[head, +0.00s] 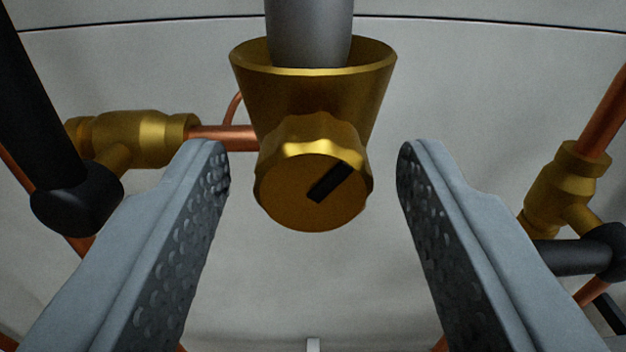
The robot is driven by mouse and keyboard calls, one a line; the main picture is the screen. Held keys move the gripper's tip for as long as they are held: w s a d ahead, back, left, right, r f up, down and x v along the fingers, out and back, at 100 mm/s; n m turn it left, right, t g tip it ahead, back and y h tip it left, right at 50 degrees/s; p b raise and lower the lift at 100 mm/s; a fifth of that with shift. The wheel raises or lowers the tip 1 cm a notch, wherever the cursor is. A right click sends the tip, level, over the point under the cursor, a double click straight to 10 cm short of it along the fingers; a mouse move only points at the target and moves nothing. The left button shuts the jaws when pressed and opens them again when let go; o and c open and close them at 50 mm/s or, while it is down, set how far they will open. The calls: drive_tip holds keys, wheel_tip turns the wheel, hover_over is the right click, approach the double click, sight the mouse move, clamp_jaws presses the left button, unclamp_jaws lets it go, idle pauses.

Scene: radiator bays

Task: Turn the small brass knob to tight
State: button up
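The small brass knob (308,188) is in the middle of the head view, with a scalloped rim and a dark slot mark on its face. The mark runs diagonally, from lower left to upper right. The knob sits in front of a cone-shaped brass body (320,92) with a grey pipe entering it from above. My gripper (314,172) is open, with one dimpled grey finger to the left of the knob and one to the right. Clear gaps show between the knob and both fingers, so neither appears to touch it. No tight marking is visible.
A brass valve with a black handle (76,195) stands at the left, close to the left finger. Another brass valve (565,190) with a dark handle (580,256) is at the right. Copper pipes (222,138) run nearby. Pale wall lies behind, and the space below the knob is clear.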

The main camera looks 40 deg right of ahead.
drive_tip(key=c, duration=0.8)
drive_tip(key=shift+m, duration=0.4)
drive_tip(key=m, duration=0.4)
drive_tip(key=shift+m, duration=0.3)
drive_tip(key=m, duration=0.4)
drive_tip(key=shift+d+m, duration=0.1)
drive_tip(key=shift+m, duration=0.6)
drive_tip(key=o, duration=1)
